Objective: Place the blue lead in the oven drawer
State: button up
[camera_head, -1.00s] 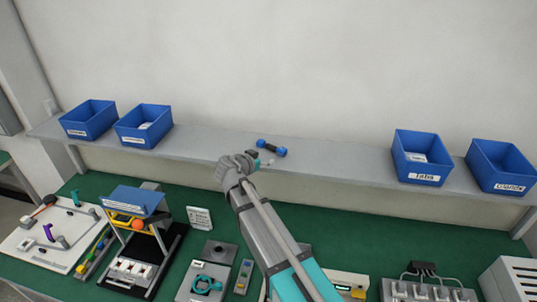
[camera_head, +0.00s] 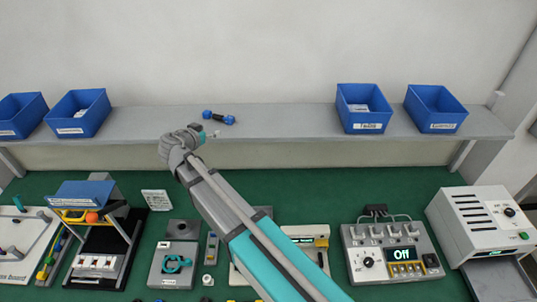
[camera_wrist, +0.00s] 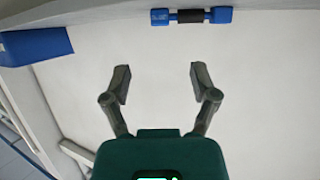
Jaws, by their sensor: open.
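The blue lead (camera_head: 218,117), with two blue ends and a dark middle, lies on the grey shelf. In the wrist view the blue lead (camera_wrist: 190,16) is at the top edge, ahead of and apart from my fingers. My gripper (camera_head: 205,133) is just in front of it at the shelf. In the wrist view my gripper (camera_wrist: 160,78) has its fingers spread with nothing between them. The white oven (camera_head: 485,222) stands at the right of the green bench. Its grey drawer (camera_head: 498,280) shows below the front, pulled out and cut off by the picture edge.
Blue bins (camera_head: 78,113) stand on the shelf (camera_head: 270,125) at the left, and more bins (camera_head: 364,108) at the right. A grey device reading Off (camera_head: 392,250) stands left of the oven. Fixtures crowd the bench's left.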

jog(key=s+d+f+g+h, duration=0.15)
jog(key=d+f+g, duration=0.25)
jog(key=d, duration=0.8)
jog(key=s+d+f+g+y, duration=0.1)
jog(key=s+d+f+g, duration=0.15)
jog(key=d, duration=0.95)
jog(key=s+d+f+n+g+y, duration=0.2)
jog(key=s+d+g, duration=0.1)
jog(key=s+d, duration=0.3)
jog(key=s+d+f+n+g+y, duration=0.1)
jog(key=s+d+f+g+y, duration=0.2)
jog(key=s+d, duration=0.4)
jog(key=d, duration=0.3)
jog(key=shift+n, duration=0.4)
jog(key=shift+f, duration=0.1)
notch_tip(320, 180, down, 14)
jog(key=b, duration=1.4)
